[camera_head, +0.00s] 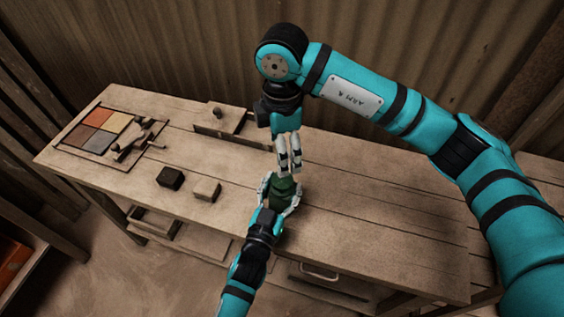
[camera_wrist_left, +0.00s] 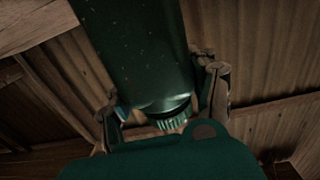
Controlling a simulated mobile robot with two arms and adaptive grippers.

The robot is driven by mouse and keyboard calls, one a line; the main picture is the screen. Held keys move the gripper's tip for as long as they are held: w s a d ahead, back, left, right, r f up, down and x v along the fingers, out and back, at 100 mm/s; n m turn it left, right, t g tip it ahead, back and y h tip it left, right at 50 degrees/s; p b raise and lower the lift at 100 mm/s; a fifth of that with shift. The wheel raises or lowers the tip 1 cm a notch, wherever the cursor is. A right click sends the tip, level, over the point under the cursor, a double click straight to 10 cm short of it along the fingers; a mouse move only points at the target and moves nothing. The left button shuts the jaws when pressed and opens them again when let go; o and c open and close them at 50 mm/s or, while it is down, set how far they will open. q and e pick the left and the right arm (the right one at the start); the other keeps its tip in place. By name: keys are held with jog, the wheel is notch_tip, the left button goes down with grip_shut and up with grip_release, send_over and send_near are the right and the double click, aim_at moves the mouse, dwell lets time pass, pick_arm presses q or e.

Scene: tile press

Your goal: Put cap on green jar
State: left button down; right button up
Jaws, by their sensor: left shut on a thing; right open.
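The green jar (camera_head: 284,187) is held above the table by my left gripper (camera_head: 280,198), which is shut on it with fingers on both sides. In the left wrist view a large dark green cylinder (camera_wrist_left: 135,45) comes down from the top, with a pale green ribbed ring (camera_wrist_left: 176,120) at its lower end. I cannot tell whether the ring is a cap or the jar's neck. The left fingers (camera_wrist_left: 163,105) show on either side there. My right gripper (camera_head: 289,152) is open, just above the jar and pointing down. I see no separate cap in the head view.
The wooden table (camera_head: 380,215) has a dark block (camera_head: 170,178) and a pale block (camera_head: 207,190) left of the grippers. A frame of coloured tiles (camera_head: 72,148) lies at the far left. A wooden box (camera_head: 219,120) stands behind. The table's right side is clear.

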notch_tip(320, 180, up, 2)
jog(key=shift+r, duration=0.1)
pick_arm(q)
jog(key=shift+c, duration=1.4)
grip_release()
jog(key=v, duration=1.2)
